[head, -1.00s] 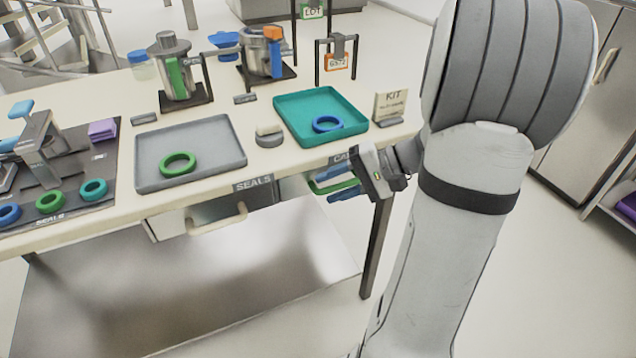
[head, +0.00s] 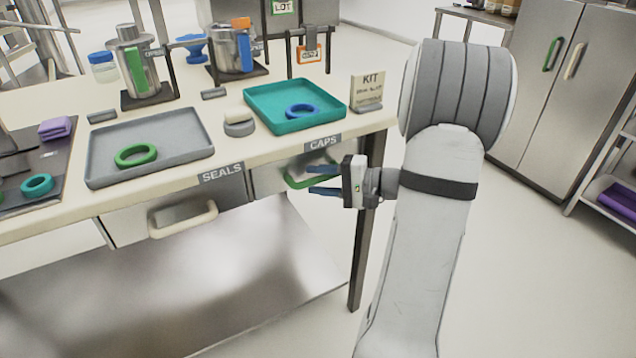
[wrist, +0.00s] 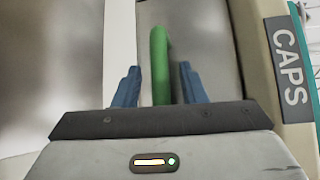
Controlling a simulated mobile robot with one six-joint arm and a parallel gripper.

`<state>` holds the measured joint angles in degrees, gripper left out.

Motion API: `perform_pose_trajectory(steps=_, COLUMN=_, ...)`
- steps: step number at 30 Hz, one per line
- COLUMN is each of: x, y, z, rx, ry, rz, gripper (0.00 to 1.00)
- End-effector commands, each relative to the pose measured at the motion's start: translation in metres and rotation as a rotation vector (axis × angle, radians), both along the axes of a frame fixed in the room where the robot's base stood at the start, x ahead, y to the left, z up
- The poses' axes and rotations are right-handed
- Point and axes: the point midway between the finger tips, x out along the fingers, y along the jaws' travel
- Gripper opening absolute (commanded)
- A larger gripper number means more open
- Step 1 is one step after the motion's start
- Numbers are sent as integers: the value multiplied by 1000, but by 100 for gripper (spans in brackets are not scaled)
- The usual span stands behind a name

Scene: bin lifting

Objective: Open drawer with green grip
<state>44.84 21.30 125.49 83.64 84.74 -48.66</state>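The drawer with the green grip (head: 292,181) is under the right part of the table's front edge, below a CAPS label (head: 322,143). It looks shut. My gripper (head: 322,180) is in front of this drawer, with its blue fingers pointing at it. In the wrist view, my gripper (wrist: 158,85) is open, and the green grip (wrist: 160,62) runs between the two fingers with a gap on each side. My fingers hide part of the grip in the head view.
Left of it is a SEALS drawer (head: 165,215) with a cream handle. On the table stand a grey tray (head: 190,155) with a green ring, a teal tray (head: 262,97) with a blue ring, and a KIT sign (head: 367,88). A table leg (head: 364,240) is below my gripper. Floor at right is open.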

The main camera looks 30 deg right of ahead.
Motion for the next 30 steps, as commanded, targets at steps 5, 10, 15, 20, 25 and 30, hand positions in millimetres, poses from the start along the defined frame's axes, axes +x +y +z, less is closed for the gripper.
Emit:
perform_pose_trajectory(steps=5, x=3, y=4, z=-1, rx=-1, ry=1, rz=0, gripper=38)
perform_pose_trajectory(steps=10, x=3, y=4, z=0, rx=-1, ry=1, rz=0, gripper=37)
perform_pose_trajectory(steps=15, x=3, y=3, z=-1, rx=-1, ry=1, rz=-1, gripper=23)
perform_pose_trajectory(steps=20, x=3, y=3, z=0, rx=-1, ry=1, rz=-2, gripper=10)
perform_pose_trajectory(steps=25, x=3, y=3, z=-1, rx=-1, ry=1, rz=-2, gripper=0)
perform_pose_trajectory(steps=30, x=3, y=3, z=-1, rx=-1, ry=1, rz=-2, gripper=0)
